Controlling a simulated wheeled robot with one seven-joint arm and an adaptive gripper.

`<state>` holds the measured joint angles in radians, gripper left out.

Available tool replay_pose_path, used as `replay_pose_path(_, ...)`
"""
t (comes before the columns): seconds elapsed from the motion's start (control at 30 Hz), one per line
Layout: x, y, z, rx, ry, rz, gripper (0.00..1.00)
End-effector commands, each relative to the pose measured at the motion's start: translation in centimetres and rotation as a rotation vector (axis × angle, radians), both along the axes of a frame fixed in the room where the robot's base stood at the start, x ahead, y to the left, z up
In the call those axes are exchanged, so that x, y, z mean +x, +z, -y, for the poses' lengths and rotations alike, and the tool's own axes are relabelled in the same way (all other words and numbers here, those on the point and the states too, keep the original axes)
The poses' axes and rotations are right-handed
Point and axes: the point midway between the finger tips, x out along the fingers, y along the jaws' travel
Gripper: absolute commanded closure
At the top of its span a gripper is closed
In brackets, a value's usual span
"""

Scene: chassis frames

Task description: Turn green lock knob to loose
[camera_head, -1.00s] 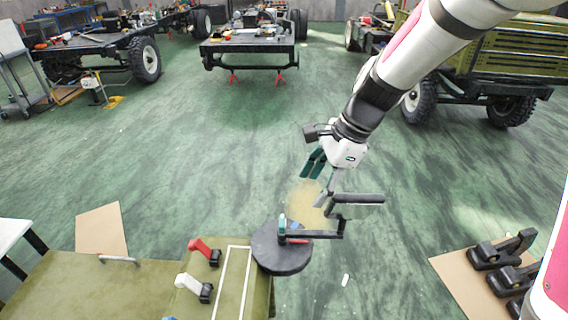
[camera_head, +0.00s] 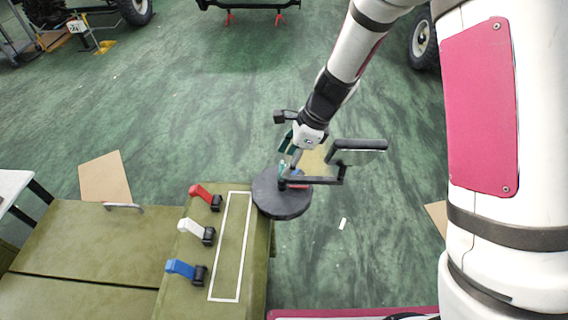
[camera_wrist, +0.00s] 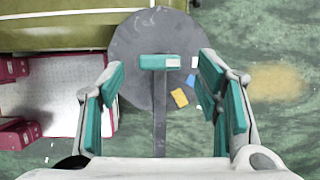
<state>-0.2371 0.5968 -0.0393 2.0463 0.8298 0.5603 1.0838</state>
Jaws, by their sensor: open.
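The green lock knob (camera_wrist: 160,62) is a small teal block on the end of a dark bar in the wrist view, over a round grey disc (camera_wrist: 136,35). In the head view the knob (camera_head: 282,171) shows as a small teal piece above the disc (camera_head: 281,204), partly hidden by my gripper. My gripper (camera_head: 289,161) is just above the knob. In the wrist view my gripper (camera_wrist: 157,78) is open, its teal-padded fingers apart on the left and right of the knob's bar. I see no finger touching the knob.
An olive cabinet (camera_head: 85,235) stands left of the disc, with red (camera_head: 203,194), white (camera_head: 194,230) and blue (camera_head: 183,268) levers. A dark bracketed arm with a grey pad (camera_head: 358,147) stands close right of my gripper. Green floor beyond is mostly clear.

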Motion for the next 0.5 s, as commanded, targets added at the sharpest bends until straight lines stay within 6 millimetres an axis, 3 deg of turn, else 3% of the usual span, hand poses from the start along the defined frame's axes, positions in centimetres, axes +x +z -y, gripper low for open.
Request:
replay_pose_path(0.2, 0.0, -2.2, -0.9, 0.001, -0.001, -0.001, 0.42)
replay_pose_path(0.5, 0.0, -2.7, -1.1, 0.000, 0.000, 0.001, 0.42)
